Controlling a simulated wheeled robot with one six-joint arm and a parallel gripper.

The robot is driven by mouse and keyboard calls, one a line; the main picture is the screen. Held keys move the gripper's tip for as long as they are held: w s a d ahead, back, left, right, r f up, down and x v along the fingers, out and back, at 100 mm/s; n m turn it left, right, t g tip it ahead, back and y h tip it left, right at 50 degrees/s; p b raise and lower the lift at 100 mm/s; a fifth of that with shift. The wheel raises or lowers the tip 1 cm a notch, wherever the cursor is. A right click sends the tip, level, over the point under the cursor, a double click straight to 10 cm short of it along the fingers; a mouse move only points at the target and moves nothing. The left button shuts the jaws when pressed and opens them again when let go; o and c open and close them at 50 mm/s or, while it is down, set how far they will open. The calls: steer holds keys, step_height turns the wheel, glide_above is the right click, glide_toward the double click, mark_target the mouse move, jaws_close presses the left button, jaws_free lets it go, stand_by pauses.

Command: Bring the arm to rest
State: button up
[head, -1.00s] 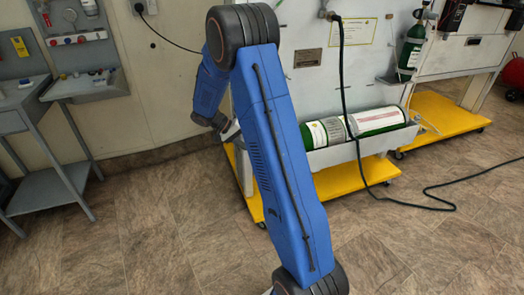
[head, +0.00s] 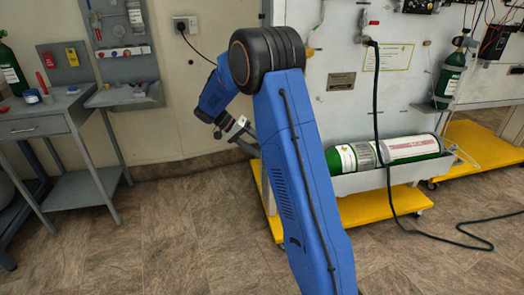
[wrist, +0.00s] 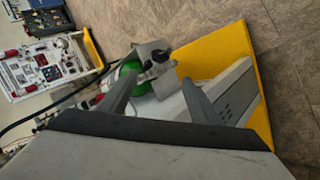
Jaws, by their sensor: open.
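My blue arm rises through the middle of the head view and bends over at a black joint, with its forearm pointing down to the left. My gripper (head: 240,130) is small there, beside the arm and in front of the grey panel trolley, partly hidden by the arm. In the wrist view my gripper (wrist: 160,82) shows two grey fingers spread apart, with nothing held between them. Beyond the fingers are a green cylinder end (wrist: 127,73) and a grey metal fitting (wrist: 154,58), apart from the fingers as far as I can tell.
A green training cylinder (head: 412,147) lies in a grey cradle on the yellow-based trolley (head: 390,205). A small upright cylinder (head: 448,82) hangs at right. A black cable (head: 386,110) trails to the floor. A grey workbench (head: 30,107) stands left. Floor (head: 160,225) between is clear.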

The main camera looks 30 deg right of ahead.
steer(key=shift+s, duration=0.1)
stand_by(0.3)
steer(key=s+a+r+n+t+y, duration=0.2)
steer(key=s+a+r+n, duration=0.15)
steer(key=s, duration=0.55)
steer(key=s+a+r+n+t+y, duration=0.2)
steer(key=s+a+r+t, duration=0.15)
steer(key=s, duration=0.55)
steer(key=s+a+r+n+t+y, duration=0.2)
steer(key=s+a+r, duration=0.2)
steer(key=s, duration=0.6)
steer(key=s+a+f+n+t+y, duration=0.1)
steer(key=s+a+n+t+y, duration=0.1)
steer(key=s, duration=0.7)
steer(key=a+n+t, duration=0.1)
steer(key=a, duration=0.1)
steer(key=shift+s+a+f+n, duration=0.2)
steer(key=shift+a+f+n, duration=0.15)
steer(key=shift+f, duration=0.05)
